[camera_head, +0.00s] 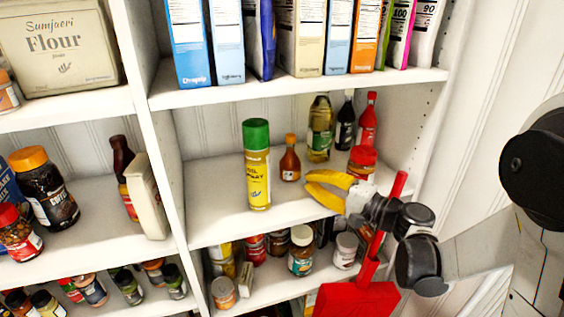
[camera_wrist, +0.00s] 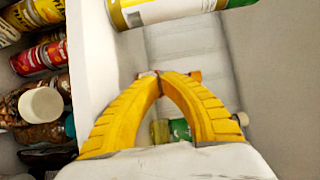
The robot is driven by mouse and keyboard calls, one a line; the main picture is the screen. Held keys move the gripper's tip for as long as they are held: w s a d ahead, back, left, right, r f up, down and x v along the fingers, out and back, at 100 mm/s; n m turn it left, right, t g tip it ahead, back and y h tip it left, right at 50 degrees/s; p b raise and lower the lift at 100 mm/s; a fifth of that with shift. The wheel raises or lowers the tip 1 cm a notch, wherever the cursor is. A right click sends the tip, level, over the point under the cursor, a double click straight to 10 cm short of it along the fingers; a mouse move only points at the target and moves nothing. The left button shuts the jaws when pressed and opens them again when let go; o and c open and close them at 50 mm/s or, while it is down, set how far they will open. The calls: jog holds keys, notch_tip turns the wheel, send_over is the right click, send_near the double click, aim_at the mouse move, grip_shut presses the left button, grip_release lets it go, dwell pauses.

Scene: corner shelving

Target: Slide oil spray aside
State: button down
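The oil spray (camera_head: 257,180) is a yellow can with a green cap. It stands upright on the middle shelf, near the shelf's front edge. In the wrist view part of a yellow and white can (camera_wrist: 165,10), seemingly the oil spray, crosses the top edge. My gripper (camera_head: 308,183) has yellow fingers and is on the same shelf level, to the right of the can and apart from it. In the wrist view its fingertips (camera_wrist: 160,75) meet with nothing seen gripped between them.
A small orange-brown sauce bottle (camera_head: 290,160) stands behind and right of the can. An oil bottle (camera_head: 320,130), a dark bottle (camera_head: 345,122) and red bottles (camera_head: 368,120) stand at the back right. The shelf left of the can (camera_head: 212,185) is free.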

aim_at(270, 183)
jog(key=shift+a+r, duration=0.15)
jog(key=shift+a, duration=0.15)
jog(key=x, duration=0.3)
jog(key=b+x, duration=0.1)
jog(key=x, duration=0.2)
jog(key=s+b+x, duration=0.1)
jog(key=x, duration=0.2)
jog(key=shift+w+a, duration=0.1)
jog(key=shift+a, duration=0.35)
jog(key=s, duration=0.3)
jog(key=shift+s+a+r, duration=0.1)
jog(key=shift+s+a, duration=0.15)
jog(key=shift+a, duration=0.15)
jog(key=shift+s+a, duration=0.1)
jog(key=shift+a, duration=0.05)
jog(key=shift+s, duration=0.15)
jog(key=shift+s+a+b, duration=0.2)
jog(key=shift+s, duration=0.35)
jog(key=shift+s+a+b, duration=0.15)
jog(key=shift+s+a, duration=0.1)
jog(key=shift+s, duration=0.3)
jog(key=shift+w, duration=0.15)
